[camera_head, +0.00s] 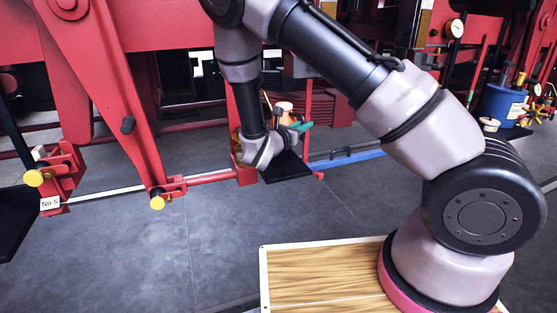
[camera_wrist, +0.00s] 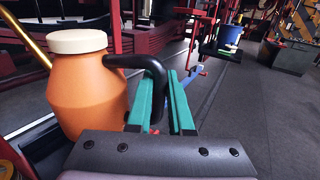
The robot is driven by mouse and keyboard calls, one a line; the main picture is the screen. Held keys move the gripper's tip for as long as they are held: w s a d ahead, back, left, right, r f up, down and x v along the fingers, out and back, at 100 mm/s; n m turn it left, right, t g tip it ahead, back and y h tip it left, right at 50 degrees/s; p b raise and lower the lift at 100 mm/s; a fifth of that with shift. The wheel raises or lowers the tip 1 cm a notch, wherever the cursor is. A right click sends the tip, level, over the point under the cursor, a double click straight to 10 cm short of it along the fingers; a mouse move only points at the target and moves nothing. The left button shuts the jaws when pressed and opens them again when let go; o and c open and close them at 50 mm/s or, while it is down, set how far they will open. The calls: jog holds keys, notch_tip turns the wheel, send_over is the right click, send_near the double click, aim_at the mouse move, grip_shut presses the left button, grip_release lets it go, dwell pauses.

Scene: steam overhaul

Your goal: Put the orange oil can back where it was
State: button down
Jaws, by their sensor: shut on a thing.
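The orange oil can (camera_wrist: 90,95) fills the left of the wrist view, upright, with a cream cap (camera_wrist: 77,41), a black handle (camera_wrist: 155,84) and a brass spout (camera_wrist: 25,40). My gripper (camera_wrist: 168,78) has its teal fingers either side of the handle and is shut on it. In the head view my gripper (camera_head: 300,128) is beyond the red linkage, and only a little of the can (camera_head: 285,107) shows behind my wrist. A small black shelf (camera_head: 290,168) lies below my wrist. I cannot tell whether the can touches any surface.
Red locomotive rods (camera_head: 120,90) stand on the left, with a "No 5" tag (camera_head: 50,203) and yellow knobs. A black shelf (camera_head: 14,215) is at the left edge. A blue drum (camera_head: 498,104) stands at the right. Grey floor (camera_head: 230,225) in front is clear.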

jog(key=f, duration=0.3)
jog(key=a+f, duration=0.1)
jog(key=f, duration=0.5)
jog(key=shift+s+a+f, duration=0.15)
jog(key=shift+f, duration=0.1)
jog(key=c, duration=0.8)
grip_release()
